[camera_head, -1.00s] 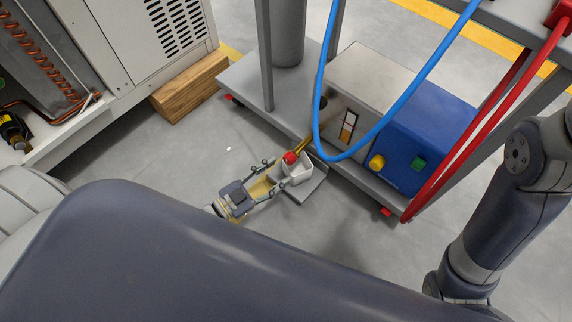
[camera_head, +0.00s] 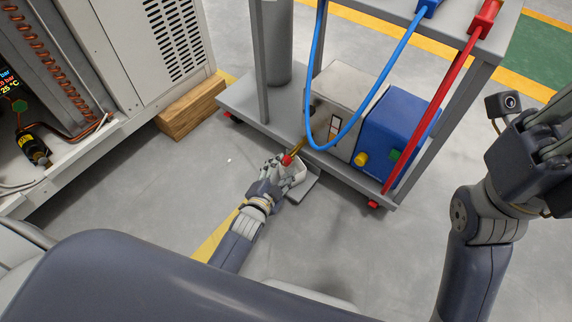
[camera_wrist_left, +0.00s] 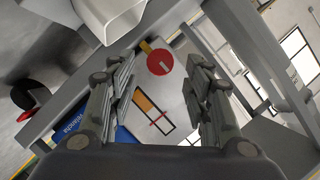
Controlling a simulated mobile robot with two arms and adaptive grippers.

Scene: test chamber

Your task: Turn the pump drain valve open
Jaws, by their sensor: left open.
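The drain valve shows as a round red knob (camera_head: 287,160) on a short brass pipe (camera_head: 297,147) at the low front of the pump (camera_head: 342,88). In the left wrist view the red knob (camera_wrist_left: 160,62) faces me, with brass (camera_wrist_left: 145,46) behind it. My left gripper (camera_head: 280,170) is open and empty, its fingers pointing at the knob. In the left wrist view the knob lies beyond the two fingers (camera_wrist_left: 162,88), between their lines and apart from them. My right gripper (camera_head: 548,148) is raised at the right edge, partly cut off; its fingers are unclear.
A pale open container (camera_head: 298,170) stands just below the valve. The pump and a blue unit (camera_head: 398,122) sit on the cart's lower shelf (camera_head: 250,109). A blue hose (camera_head: 383,92) and a red hose (camera_head: 440,110) hang in front. Floor left of my gripper is clear.

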